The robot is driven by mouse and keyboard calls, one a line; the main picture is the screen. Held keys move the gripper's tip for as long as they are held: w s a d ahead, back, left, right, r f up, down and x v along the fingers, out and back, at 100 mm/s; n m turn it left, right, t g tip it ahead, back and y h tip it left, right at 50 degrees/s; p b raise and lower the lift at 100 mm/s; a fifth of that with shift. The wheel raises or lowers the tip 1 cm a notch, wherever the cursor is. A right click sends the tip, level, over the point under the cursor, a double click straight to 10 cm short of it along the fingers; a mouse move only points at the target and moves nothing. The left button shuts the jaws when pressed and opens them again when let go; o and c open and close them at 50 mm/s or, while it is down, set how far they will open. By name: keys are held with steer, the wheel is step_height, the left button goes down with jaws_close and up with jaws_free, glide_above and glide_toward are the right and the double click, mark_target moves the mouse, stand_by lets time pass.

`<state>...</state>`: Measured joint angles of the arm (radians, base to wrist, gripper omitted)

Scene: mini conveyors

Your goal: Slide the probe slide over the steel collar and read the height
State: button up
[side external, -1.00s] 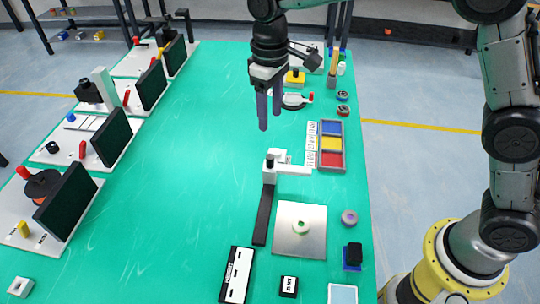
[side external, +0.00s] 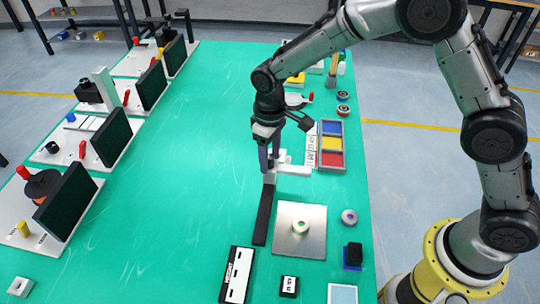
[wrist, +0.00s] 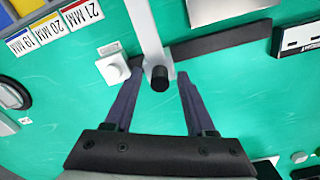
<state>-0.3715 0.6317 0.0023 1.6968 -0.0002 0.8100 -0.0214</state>
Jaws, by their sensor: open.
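The probe slide is a white block with a sideways arm (side external: 294,170) and a black knob (wrist: 160,78), at the far end of a dark rail (side external: 263,215). My gripper (side external: 269,168) is down at the slide and hides part of it. In the wrist view my gripper (wrist: 161,75) is open, with its fingers on either side of the knob and a gap on both sides. A pale ring, apparently the collar (side external: 301,227), lies on a square steel plate (side external: 287,246) to the right of the rail.
A tray with blue, yellow and red compartments (side external: 343,147) stands behind the plate, with size cards (wrist: 85,12) beside it. A grey ring (side external: 349,217) and a black block (side external: 354,253) lie to the right. A white-faced readout (side external: 237,274) is in front.

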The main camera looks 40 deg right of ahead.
jaws_close()
stand_by(0.3)
stand_by(1.2)
